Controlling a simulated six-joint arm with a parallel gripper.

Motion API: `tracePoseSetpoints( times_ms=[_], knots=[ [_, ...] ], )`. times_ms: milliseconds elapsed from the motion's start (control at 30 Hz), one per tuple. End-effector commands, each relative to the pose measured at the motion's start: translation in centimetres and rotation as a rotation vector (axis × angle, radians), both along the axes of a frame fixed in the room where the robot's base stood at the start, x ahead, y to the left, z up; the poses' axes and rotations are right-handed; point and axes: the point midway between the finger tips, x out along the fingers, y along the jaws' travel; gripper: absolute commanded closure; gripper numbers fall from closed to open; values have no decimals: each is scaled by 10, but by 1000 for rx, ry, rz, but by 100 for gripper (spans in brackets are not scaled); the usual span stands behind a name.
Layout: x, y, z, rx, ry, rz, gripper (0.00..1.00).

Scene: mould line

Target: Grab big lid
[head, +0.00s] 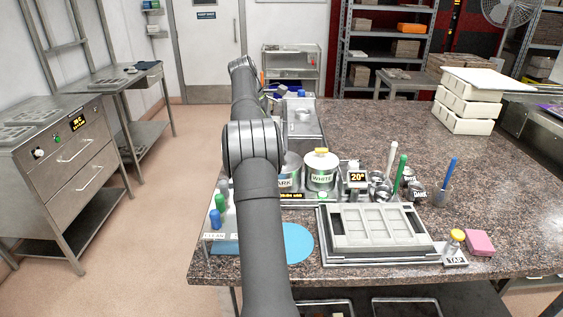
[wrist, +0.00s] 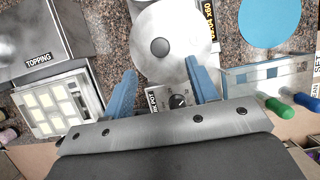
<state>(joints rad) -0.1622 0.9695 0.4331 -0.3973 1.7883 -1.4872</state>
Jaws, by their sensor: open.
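A big round pale metal lid (wrist: 150,28) with a small dark knob (wrist: 160,46) at its centre shows at the top middle of the wrist view. My gripper (wrist: 163,78) is open, with one blue finger on each side below the knob. Nothing is held between the fingers. The fingertips overlap the lid's lower edge in the picture; I cannot tell whether they touch it. In the head view my arm hides much of the area, and I cannot clearly make out the gripper or this lid.
A box marked TOPPING (wrist: 28,52) stands left in the wrist view, above a tray of pale squares (wrist: 57,105). Green and blue capped bottles (wrist: 275,107) are at right. In the head view, a WHITE pot (head: 320,172) and a mould tray (head: 375,226) stand on the counter.

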Motion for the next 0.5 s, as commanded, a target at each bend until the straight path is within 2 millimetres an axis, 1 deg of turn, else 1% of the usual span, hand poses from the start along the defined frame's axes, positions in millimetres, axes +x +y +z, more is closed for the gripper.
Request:
tracePoseSetpoints(
  times_ms=[267,500],
  knots=[
    [0,-11,-24,0,1,-1,47],
    [-1,-24,-56,0,3,-1,47]
  ],
)
